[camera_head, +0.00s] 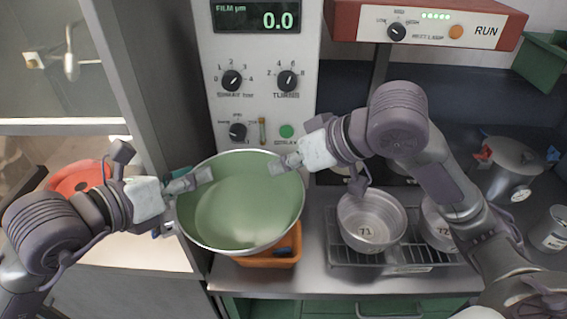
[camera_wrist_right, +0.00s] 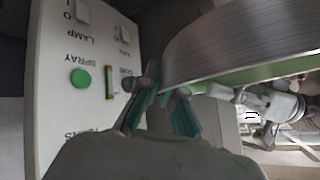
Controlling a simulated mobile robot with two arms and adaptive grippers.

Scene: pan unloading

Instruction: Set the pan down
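A large round pan with a green inside and metal rim (camera_head: 240,205) is in the middle of the head view, held up over the counter. My left gripper (camera_head: 196,180) is shut on its left rim. My right gripper (camera_head: 285,163) is shut on its upper right rim. In the right wrist view the teal fingers (camera_wrist_right: 165,105) close on the rim beside the pan's metal wall (camera_wrist_right: 240,45). The pan looks empty. Its underside is hidden in the head view.
An orange bin (camera_head: 272,250) is partly hidden under the pan. Small metal pots marked 71 (camera_head: 366,234) and 72 (camera_head: 436,236) stand on a wire rack (camera_head: 405,268) to the right. A control panel (camera_head: 262,75) rises behind. A lidded pot (camera_head: 508,165) is far right.

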